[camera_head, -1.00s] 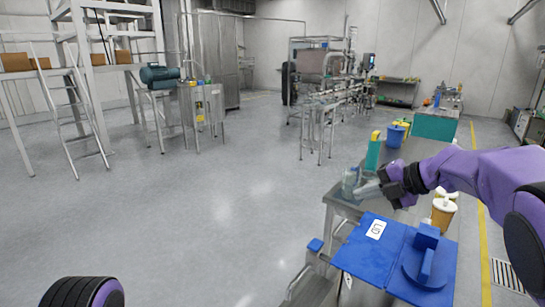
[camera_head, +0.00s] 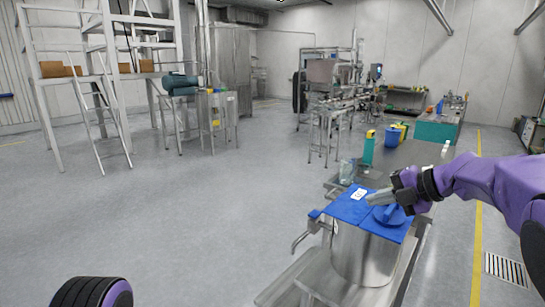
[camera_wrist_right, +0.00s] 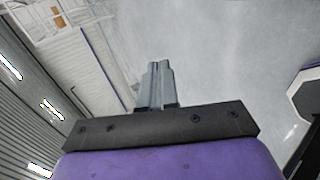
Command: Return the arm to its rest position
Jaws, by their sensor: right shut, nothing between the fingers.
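My right arm comes in from the right in the head view. Its gripper (camera_head: 379,198) is shut and empty, and it shows in front of the blue-lidded steel pot. In the right wrist view the two fingers (camera_wrist_right: 158,84) are together with nothing between them, over blurred grey floor. My left gripper is out of view; only a dark and purple part of my left arm shows at the bottom left of the head view.
The steel pot (camera_head: 362,255) with a blue lid (camera_head: 345,209) stands on a metal bench. A teal bottle (camera_head: 369,148) and a blue container (camera_head: 392,136) stand on the table behind. Stairs and a platform (camera_head: 85,80) are at the left. The grey floor between is open.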

